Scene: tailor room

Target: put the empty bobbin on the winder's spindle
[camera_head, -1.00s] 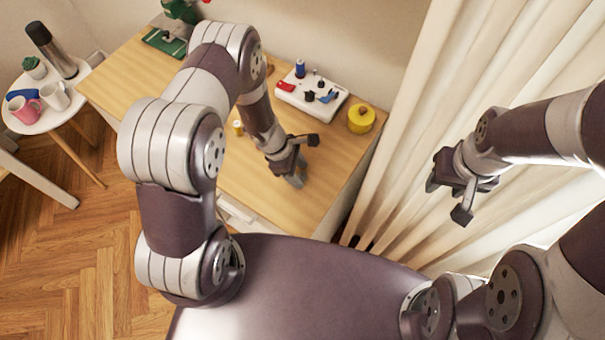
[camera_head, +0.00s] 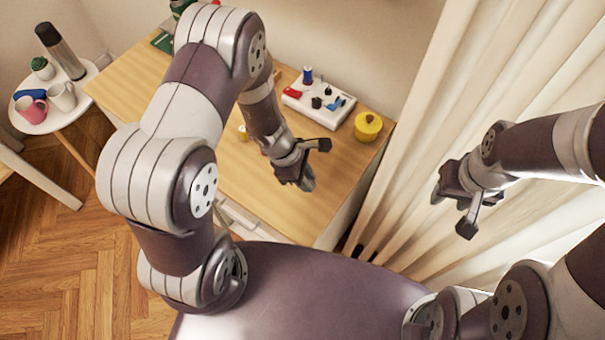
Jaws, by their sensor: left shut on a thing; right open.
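The bobbin winder (camera_head: 318,101) is a white box near the back right of the wooden table, with a blue thread spool, a red part, dark knobs and a blue lever on top. I cannot tell which small post is the spindle. My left gripper (camera_head: 307,184) is above the table, in front of the winder and apart from it, pointing down. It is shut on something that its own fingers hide. I see no empty bobbin in the open. My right gripper (camera_head: 450,212) is open and empty in front of the curtain, right of the table.
A yellow round container (camera_head: 368,127) stands right of the winder. A small yellow item (camera_head: 243,133) is beside my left forearm. A green machine, mostly hidden, is at the back left. A white side table (camera_head: 50,123) holds mugs and a flask. The table's front right (camera_head: 330,205) is clear.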

